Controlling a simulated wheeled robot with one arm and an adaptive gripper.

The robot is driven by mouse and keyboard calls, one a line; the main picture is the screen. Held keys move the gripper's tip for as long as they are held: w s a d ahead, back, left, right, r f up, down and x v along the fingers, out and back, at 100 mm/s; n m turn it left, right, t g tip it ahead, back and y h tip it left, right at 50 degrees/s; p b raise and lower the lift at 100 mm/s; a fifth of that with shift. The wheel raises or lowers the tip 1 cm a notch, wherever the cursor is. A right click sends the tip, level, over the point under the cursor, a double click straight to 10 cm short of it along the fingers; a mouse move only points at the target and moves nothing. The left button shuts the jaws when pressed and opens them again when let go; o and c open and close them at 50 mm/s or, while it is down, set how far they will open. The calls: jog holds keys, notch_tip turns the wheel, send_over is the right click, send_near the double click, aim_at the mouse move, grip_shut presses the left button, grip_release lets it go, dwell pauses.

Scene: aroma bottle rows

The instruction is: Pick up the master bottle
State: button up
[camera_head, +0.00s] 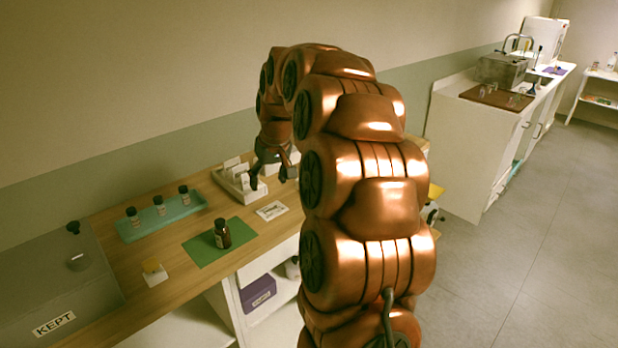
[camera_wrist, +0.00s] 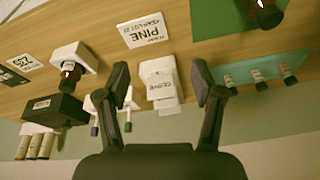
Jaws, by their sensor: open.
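A brown bottle with a dark cap and pale label (camera_head: 222,233) stands upright on a green mat (camera_head: 202,253); it is the likely master bottle, but its label is unreadable. In the wrist view the bottle (camera_wrist: 267,14) shows at the top right edge, partly cut off, on the mat (camera_wrist: 215,18). My gripper (camera_head: 270,178) is open and empty, above the table behind and to the right of the bottle, near the white card box. In the wrist view my gripper (camera_wrist: 160,68) has its fingers spread, with white boxes seen between them.
A teal tray (camera_head: 130,233) holds three small bottles behind the mat. A PINE card (camera_head: 271,210) lies right of the mat. A white card box (camera_head: 229,184) stands behind it.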

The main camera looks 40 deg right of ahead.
jog(key=w+d+m+t+h, duration=0.1)
jog(key=w+d+m+h, duration=0.1)
jog(key=d, duration=1.6)
jog(key=shift+a+p+x, duration=0.15)
jog(key=shift+p+x, duration=1)
jog(key=shift+x, duration=0.8)
jog(key=shift+a+p+x, duration=0.15)
jog(key=shift+p+x, duration=1)
jog(key=shift+x, duration=0.75)
jog(key=c, duration=1.2)
jog(key=shift+c, duration=0.2)
jog(key=shift+r+b, duration=1.05)
jog(key=shift+r, duration=0.5)
jog(key=shift+s+r, duration=0.1)
jog(key=shift+r, duration=0.05)
jog(key=s+a+r+b, duration=0.1)
jog(key=s+a+b, duration=0.4)
jog(key=s+a, duration=0.5)
jog(key=shift+s+r, duration=0.25)
jog(key=shift+s, duration=1)
